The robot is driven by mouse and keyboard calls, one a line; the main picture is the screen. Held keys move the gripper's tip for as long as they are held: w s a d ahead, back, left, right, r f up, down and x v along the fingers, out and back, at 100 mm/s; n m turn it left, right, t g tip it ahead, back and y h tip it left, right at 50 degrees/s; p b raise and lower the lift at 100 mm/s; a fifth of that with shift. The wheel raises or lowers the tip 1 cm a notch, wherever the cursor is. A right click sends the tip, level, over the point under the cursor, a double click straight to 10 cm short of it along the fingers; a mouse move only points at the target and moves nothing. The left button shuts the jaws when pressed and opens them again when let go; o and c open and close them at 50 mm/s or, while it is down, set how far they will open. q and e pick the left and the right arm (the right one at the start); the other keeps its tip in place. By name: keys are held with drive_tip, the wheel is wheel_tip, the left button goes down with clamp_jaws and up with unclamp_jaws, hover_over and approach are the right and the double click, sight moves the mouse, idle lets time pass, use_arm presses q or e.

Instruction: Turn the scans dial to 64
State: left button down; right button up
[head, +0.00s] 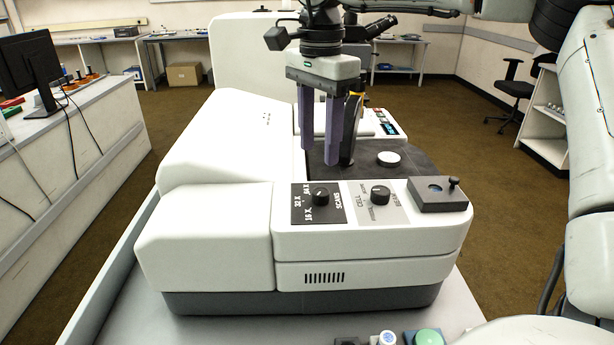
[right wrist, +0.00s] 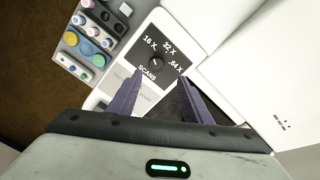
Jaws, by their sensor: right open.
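The scans dial (head: 320,196) is a small black knob on a black panel marked 16 X, 32 X, 64 X and SCANS, on the front of the white microscope (head: 375,240). I cannot tell which mark it points at. My right gripper (head: 320,161) is open and empty, its two purple fingers pointing down above and behind the dial, apart from it. In the right wrist view the dial (right wrist: 156,60) shows just beyond the gap between the fingertips (right wrist: 160,77). My left gripper is not in view.
A second black knob (head: 380,195) sits on a grey panel right of the dial. A dark block with a small peg (head: 438,194) is farther right. A white disc (head: 388,158) lies on the dark stage behind. The microscope's white housing (head: 205,225) stands left of the dial.

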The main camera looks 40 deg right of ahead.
sight(321, 191)
drive_tip(key=f, duration=0.1)
drive_tip(key=s+f, duration=0.1)
drive_tip(key=f, duration=0.1)
drive_tip(key=shift+s, duration=0.2)
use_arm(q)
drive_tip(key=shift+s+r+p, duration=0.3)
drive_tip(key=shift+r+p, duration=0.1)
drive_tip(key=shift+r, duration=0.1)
use_arm(e)
drive_tip(key=f, duration=0.5)
drive_tip(key=shift+w+f, duration=0.25)
drive_tip(key=shift+f, duration=0.1)
drive_tip(key=c, duration=1.1)
drive_tip(key=shift+o, duration=0.2)
